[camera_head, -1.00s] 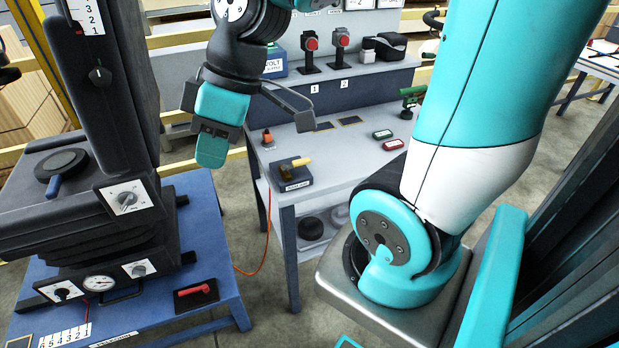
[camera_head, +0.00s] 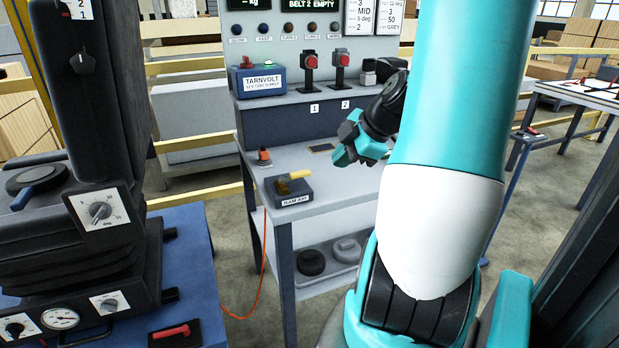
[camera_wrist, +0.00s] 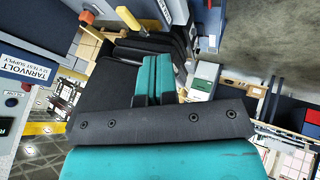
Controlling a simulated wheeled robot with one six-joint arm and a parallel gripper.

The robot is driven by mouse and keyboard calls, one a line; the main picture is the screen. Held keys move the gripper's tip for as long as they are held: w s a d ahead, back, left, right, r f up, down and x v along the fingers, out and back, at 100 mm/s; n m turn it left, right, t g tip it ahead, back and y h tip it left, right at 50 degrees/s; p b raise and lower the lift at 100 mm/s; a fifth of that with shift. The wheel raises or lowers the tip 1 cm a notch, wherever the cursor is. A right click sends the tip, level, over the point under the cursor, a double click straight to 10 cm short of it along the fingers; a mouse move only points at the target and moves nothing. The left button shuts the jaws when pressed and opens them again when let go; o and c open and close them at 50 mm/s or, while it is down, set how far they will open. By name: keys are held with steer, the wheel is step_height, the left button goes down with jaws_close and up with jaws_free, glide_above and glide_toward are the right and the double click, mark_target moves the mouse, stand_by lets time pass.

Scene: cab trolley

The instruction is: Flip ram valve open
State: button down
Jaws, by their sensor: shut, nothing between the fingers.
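The ram valve is a dark box labelled RAM AIR (camera_head: 289,196) near the front left of the grey bench. Its yellow lever (camera_head: 299,174) lies nearly flat and points to the right. My gripper (camera_head: 344,156) is to the right of the valve, above the bench, apart from the lever. Its teal fingers are shut together with nothing between them. In the wrist view, the gripper (camera_wrist: 157,64) shows with closed fingers, and the yellow lever (camera_wrist: 133,22) is beyond them near the top edge.
The blue TARNVOLT supply (camera_head: 259,81) and two red-button posts stand on the raised shelf behind. An orange-topped item (camera_head: 264,156) sits behind the valve. A black press (camera_head: 85,200) on a blue table is at left. An orange hose hangs from the bench.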

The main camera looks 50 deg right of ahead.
mark_target(294, 176)
steer(key=x, duration=0.3)
steer(key=w+d+x, duration=0.1)
steer(key=x, duration=0.3)
steer(key=r+x, duration=0.1)
steer(key=x, duration=0.3)
steer(key=shift+w+d+f, duration=0.15)
steer(key=shift+w+d, duration=0.2)
steer(key=shift+w, duration=0.2)
steer(key=shift+w+d, duration=0.25)
steer(key=shift+w, duration=0.1)
steer(key=shift+w+a, duration=0.1)
